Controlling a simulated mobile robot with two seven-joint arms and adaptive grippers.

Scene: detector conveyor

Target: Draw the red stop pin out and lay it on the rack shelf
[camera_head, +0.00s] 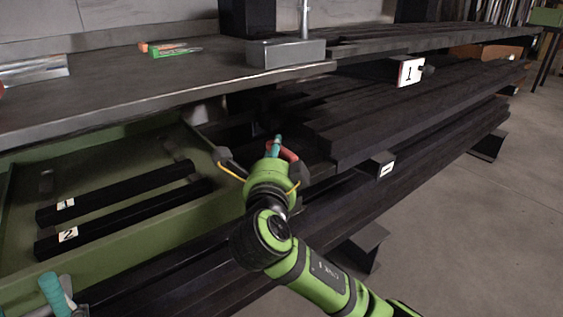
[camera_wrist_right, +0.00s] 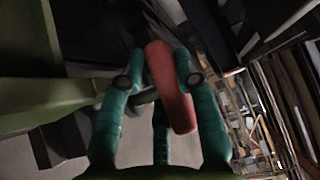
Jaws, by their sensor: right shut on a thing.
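My right gripper (camera_head: 280,148) is in the middle of the head view, beside the right end of the green tray. Its teal fingers are shut on the red stop pin (camera_head: 289,153). In the right wrist view the red pin (camera_wrist_right: 170,85) lies tilted between the fingers (camera_wrist_right: 160,70), with its far end showing. I cannot tell whether it still touches its seat. The grey rack shelf (camera_head: 150,92) spans the upper left. My left gripper (camera_head: 55,295) is cut off at the lower left corner, and its opening is unclear.
The green tray (camera_head: 110,172) holds two dark bars labelled 1 (camera_head: 120,193) and 2 (camera_head: 125,218). Orange and green small items (camera_head: 170,49) and a grey block with a post (camera_head: 285,53) stand on the shelf. Long dark beams (camera_head: 420,110) run right. The shelf's front left is clear.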

